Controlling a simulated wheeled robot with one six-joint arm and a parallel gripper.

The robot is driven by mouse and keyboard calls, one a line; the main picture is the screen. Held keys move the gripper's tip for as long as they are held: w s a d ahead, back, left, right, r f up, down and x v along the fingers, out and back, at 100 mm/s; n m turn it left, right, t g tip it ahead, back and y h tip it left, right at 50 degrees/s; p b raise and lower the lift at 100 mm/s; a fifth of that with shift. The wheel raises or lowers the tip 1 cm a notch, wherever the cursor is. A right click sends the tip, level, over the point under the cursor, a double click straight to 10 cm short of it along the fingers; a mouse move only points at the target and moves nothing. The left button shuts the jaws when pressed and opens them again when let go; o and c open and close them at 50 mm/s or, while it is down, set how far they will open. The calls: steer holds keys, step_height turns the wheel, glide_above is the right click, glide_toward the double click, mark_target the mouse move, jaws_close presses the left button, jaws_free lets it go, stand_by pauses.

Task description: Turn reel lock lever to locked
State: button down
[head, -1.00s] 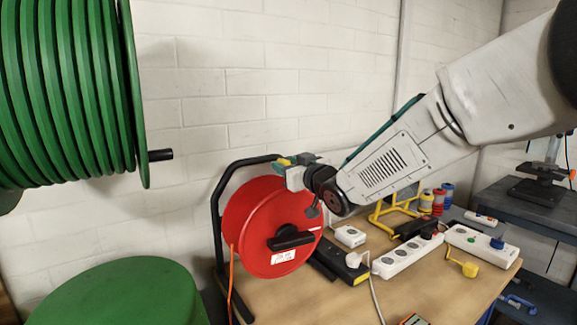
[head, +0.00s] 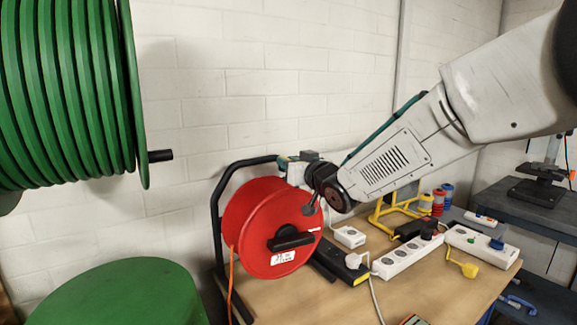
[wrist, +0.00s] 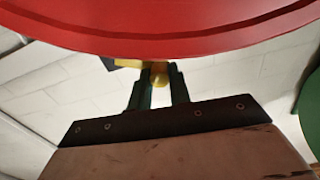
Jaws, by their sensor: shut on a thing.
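The red cable reel (head: 262,200) hangs in a black tube stand (head: 216,212) at the table's left end. Its rim (wrist: 165,42) fills the top of the wrist view. The yellow reel lock lever (wrist: 159,78) shows between my green fingers in the wrist view. My gripper (wrist: 158,90) is shut on the lever, with a finger on each side. In the head view my gripper (head: 286,161) is at the top of the stand, just above and behind the reel's upper edge. The lever is mostly hidden there, so I cannot tell its exact angle.
Power strips (head: 408,257), a white box (head: 349,236), a yellow plug (head: 466,267) and a yellow stand (head: 388,215) crowd the table right of the reel. A big green reel (head: 65,95) hangs at left above a green drum (head: 105,292).

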steer(key=shift+w+d+r+m, duration=0.4)
steer(key=shift+d+m, duration=0.25)
steer(key=shift+m, duration=1.35)
steer(key=shift+w+d+r+m, duration=0.45)
steer(key=shift+d+m, duration=0.15)
steer(key=shift+m, duration=1.4)
steer(key=shift+w+d+r+m, duration=0.4)
steer(key=shift+d+m, duration=0.25)
steer(key=shift+m, duration=1.35)
steer(key=c, duration=1.3)
jaws_free()
steer(key=shift+d, duration=0.1)
